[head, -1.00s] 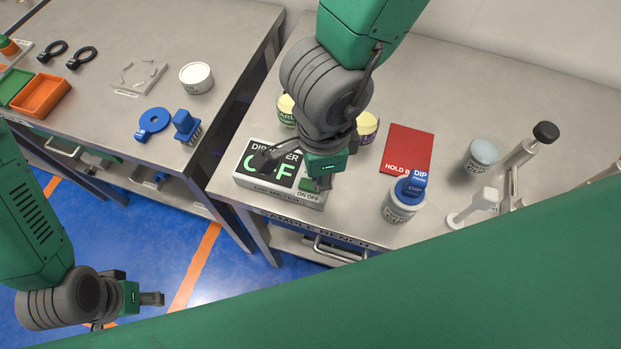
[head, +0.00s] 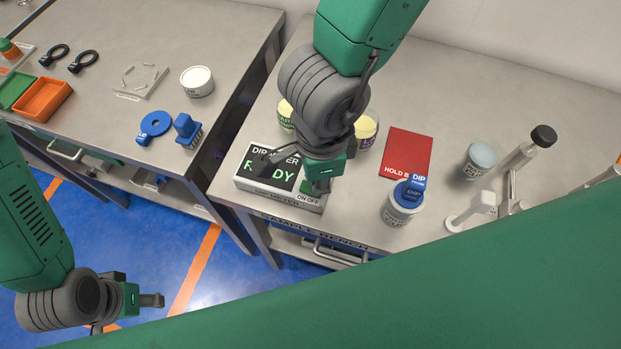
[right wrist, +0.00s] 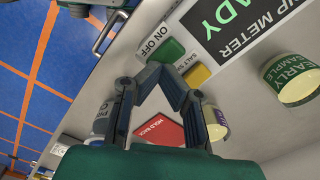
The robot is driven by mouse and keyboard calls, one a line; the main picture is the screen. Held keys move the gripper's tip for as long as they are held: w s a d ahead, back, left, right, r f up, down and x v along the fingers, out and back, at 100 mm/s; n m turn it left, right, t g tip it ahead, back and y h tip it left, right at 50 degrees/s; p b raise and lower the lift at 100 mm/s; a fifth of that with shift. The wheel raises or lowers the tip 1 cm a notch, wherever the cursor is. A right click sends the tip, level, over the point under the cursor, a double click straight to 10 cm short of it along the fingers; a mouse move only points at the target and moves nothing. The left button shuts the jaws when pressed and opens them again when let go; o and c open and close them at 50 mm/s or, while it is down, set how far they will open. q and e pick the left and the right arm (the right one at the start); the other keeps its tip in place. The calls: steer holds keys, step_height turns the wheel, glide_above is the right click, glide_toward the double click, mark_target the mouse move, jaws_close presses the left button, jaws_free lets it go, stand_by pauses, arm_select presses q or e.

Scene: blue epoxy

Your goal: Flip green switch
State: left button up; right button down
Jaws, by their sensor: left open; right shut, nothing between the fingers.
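The dip meter (head: 254,186) is a white box at the front left of the right bench. Its dark screen reads READY, partly covered by my right gripper. The green switch (right wrist: 172,50) sits beside the ON OFF label in the right wrist view; in the head view a little of it (head: 307,187) shows beside my gripper. My right gripper (right wrist: 159,70) is shut and empty, its tips right at the green switch; whether they touch it I cannot tell. My left gripper (head: 150,301) is open and empty, over the floor at lower left.
Pale-yellow-topped jars (head: 285,113) stand behind the meter. A red mat (head: 407,150), a blue-topped dip jar (head: 403,207) and a grey-lidded jar (head: 480,158) are to the right. A gap separates the two benches.

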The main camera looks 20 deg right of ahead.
steer(key=shift+r+p, duration=0.65)
steer(key=shift+r, duration=0.2)
steer(key=r+p, duration=0.2)
steer(key=shift+a+r+p, duration=0.15)
steer(key=shift+a+p, duration=0.15)
steer(key=shift+p, duration=0.05)
steer(key=r+p, duration=0.2)
steer(key=shift+d+r+p, duration=0.1)
steer(key=shift+d+p, duration=0.1)
steer(key=shift+p, duration=0.1)
steer(key=shift+s+a, duration=0.1)
